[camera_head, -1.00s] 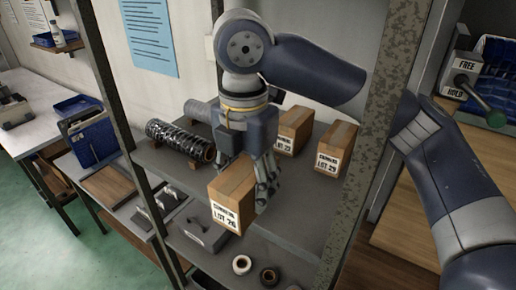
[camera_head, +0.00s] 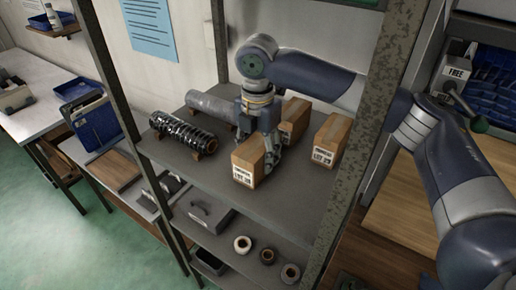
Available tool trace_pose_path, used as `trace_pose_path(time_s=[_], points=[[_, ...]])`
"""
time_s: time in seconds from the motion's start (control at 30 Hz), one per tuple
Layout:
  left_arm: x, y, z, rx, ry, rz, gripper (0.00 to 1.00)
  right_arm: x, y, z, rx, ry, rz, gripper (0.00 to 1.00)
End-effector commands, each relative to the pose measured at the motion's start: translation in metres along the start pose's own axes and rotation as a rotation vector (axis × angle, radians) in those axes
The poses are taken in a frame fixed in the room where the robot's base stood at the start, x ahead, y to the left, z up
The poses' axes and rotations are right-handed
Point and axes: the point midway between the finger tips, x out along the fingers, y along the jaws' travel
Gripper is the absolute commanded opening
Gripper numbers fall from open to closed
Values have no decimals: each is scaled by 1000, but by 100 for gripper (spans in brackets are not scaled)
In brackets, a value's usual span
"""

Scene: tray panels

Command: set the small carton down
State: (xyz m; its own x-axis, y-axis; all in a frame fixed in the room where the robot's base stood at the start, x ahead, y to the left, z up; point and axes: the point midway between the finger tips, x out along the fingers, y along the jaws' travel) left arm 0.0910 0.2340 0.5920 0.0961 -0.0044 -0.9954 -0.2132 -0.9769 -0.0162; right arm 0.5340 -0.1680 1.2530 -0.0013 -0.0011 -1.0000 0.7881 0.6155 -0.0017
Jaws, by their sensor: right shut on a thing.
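My right gripper (camera_head: 271,158) is shut on the small carton (camera_head: 249,163), a brown box with a white label. The fingers are at its right and far side and partly hidden by it. The carton is upright at the upper grey shelf (camera_head: 225,195), near its front edge. I cannot tell whether its base touches the shelf. Two similar cartons stand on the same shelf: one behind my gripper (camera_head: 295,120), partly hidden, and one to the right (camera_head: 330,140). My left gripper is not in view.
A dark wrapped roll (camera_head: 182,135) and a grey roll (camera_head: 210,108) lie on the shelf to the left. Rack posts (camera_head: 372,110) stand at either side. Several small rings (camera_head: 267,256) sit on the lower shelf. The upper shelf's front right is clear.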

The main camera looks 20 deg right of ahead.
Motion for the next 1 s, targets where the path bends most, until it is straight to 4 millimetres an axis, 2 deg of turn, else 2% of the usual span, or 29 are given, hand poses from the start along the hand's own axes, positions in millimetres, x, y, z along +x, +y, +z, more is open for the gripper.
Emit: trace_pose_path(time_s=[0.27,0.3,0.37,0.77,0.87,1.0], points=[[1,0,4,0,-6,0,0,2,0,0,0,0,1,19],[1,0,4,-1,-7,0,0,2,0,0,0,0,0,56],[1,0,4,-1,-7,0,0,2,0,0,0,0,0,70],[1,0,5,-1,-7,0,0,-1,0,0,0,-1,1,70],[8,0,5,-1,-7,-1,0,-11,2,0,0,-2,5,70],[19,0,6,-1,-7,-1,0,-34,2,0,1,-1,5,70]])
